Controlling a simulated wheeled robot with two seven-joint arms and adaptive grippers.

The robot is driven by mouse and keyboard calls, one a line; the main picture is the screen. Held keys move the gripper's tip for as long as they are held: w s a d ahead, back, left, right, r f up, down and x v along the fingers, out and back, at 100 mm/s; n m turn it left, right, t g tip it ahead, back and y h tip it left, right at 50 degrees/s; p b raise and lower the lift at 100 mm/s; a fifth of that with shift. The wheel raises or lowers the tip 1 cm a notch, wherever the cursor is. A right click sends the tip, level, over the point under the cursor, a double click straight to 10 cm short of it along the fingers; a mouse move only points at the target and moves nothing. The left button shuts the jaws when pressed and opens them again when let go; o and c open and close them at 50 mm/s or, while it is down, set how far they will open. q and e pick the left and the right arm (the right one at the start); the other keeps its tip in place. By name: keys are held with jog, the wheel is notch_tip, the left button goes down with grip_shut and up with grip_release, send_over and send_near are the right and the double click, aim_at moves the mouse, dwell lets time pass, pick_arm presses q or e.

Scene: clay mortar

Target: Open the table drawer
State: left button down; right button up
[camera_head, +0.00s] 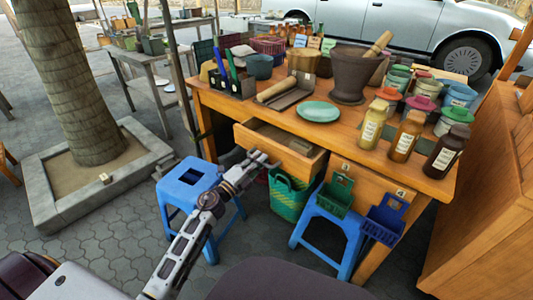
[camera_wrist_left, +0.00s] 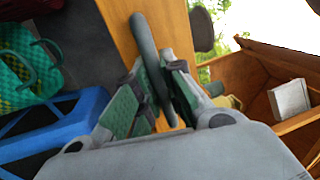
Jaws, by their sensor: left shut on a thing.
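The wooden table drawer (camera_head: 304,164) stands partly pulled out from the table (camera_head: 225,106) in the head view, and its inside shows from above. In the left wrist view the drawer's front panel (camera_wrist_left: 115,22) runs down the middle, with the open wooden inside at the right. A dark bar handle (camera_wrist_left: 144,45) is on the front. My left gripper (camera_head: 266,160) is at the drawer front, with its green-padded fingers on both sides of the handle in the wrist view (camera_wrist_left: 155,100), shut on it. My right gripper is not in view.
A blue stool (camera_head: 186,182) stands left of the drawer. A green basket (camera_head: 288,196) sits below it, and another blue stool (camera_head: 328,228) stands to the right. Bottles, a mortar (camera_head: 352,75) and a teal plate (camera_head: 319,111) crowd the tabletop. A pale block (camera_wrist_left: 289,98) lies in the drawer.

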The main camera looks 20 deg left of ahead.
pick_arm(q)
jog(key=r+v, duration=0.1)
jog(key=v, duration=0.7)
jog(key=shift+s+r+p, duration=0.2)
jog(key=shift+s+p, duration=0.2)
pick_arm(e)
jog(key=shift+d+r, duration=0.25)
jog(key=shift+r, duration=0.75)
pick_arm(q)
jog(key=shift+a, duration=0.15)
jog(key=c, duration=1.5)
grip_release()
jog(key=shift+v, duration=6)
jog(key=shift+r, duration=0.1)
